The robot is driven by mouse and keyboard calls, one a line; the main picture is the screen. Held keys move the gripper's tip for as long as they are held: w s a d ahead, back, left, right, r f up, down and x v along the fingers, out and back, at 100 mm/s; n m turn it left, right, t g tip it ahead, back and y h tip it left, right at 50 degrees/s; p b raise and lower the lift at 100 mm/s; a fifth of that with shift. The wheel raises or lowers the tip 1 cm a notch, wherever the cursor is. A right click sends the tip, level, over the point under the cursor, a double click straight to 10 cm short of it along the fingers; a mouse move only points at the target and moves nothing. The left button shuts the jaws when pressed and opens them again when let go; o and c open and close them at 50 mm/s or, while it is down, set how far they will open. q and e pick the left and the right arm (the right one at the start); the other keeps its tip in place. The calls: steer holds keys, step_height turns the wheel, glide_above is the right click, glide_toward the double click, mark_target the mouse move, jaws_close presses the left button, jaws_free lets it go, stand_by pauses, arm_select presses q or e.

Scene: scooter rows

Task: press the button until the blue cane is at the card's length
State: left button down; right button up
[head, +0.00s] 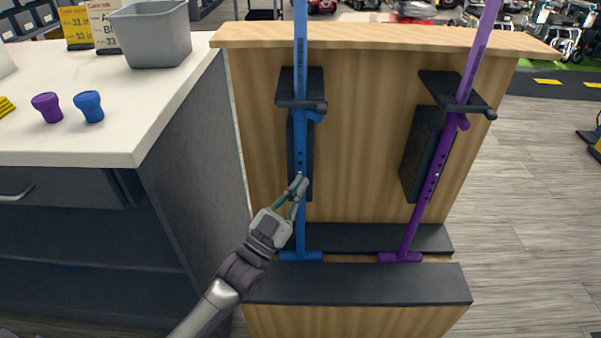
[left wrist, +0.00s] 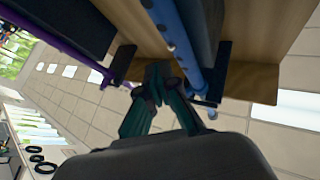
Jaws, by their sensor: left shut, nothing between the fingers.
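The blue cane (head: 300,60) stands upright in a clip on the wooden stand; its foot bar rests on a dark ledge. A row of small holes runs down its shaft. My left gripper (head: 299,183) is shut and empty, its fingertips at the shaft just below these holes. They hide any button there, and I cannot tell whether they touch. In the left wrist view the shut fingertips (left wrist: 158,74) are beside the blue shaft (left wrist: 172,30). Two cards, one yellow (head: 75,28) and one white (head: 103,27), stand on the counter; "31 in" and "33 in" show on them, partly hidden.
A purple cane (head: 431,185) leans in the right clip of the wooden stand (head: 360,130). The white counter (head: 120,130) at left holds a grey bin (head: 150,38) and purple (head: 46,106) and blue (head: 89,105) caps.

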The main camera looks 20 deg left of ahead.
arm_select(q)
steer(key=shift+w, duration=0.1)
stand_by(0.6)
steer(key=shift+w+a, duration=0.15)
steer(key=shift+w, duration=0.2)
arm_select(e)
steer(key=shift+f, duration=0.2)
arm_select(q)
steer(key=shift+w+a, duration=0.2)
steer(key=shift+w, duration=0.3)
arm_select(e)
steer(key=shift+r, duration=0.6)
arm_select(q)
steer(key=shift+w+a+r, duration=0.1)
steer(key=shift+r, duration=0.05)
arm_select(e)
steer(key=shift+s, duration=0.2)
stand_by(0.4)
arm_select(q)
steer(key=shift+s+d+f+p, duration=0.1)
steer(key=shift+s+d+p, duration=0.1)
steer(key=shift+s, duration=0.3)
steer(key=shift+s+d+f+p, duration=0.1)
steer(key=shift+s+d+p, duration=0.1)
steer(key=shift+s, duration=0.25)
arm_select(e)
steer(key=x, duration=0.4)
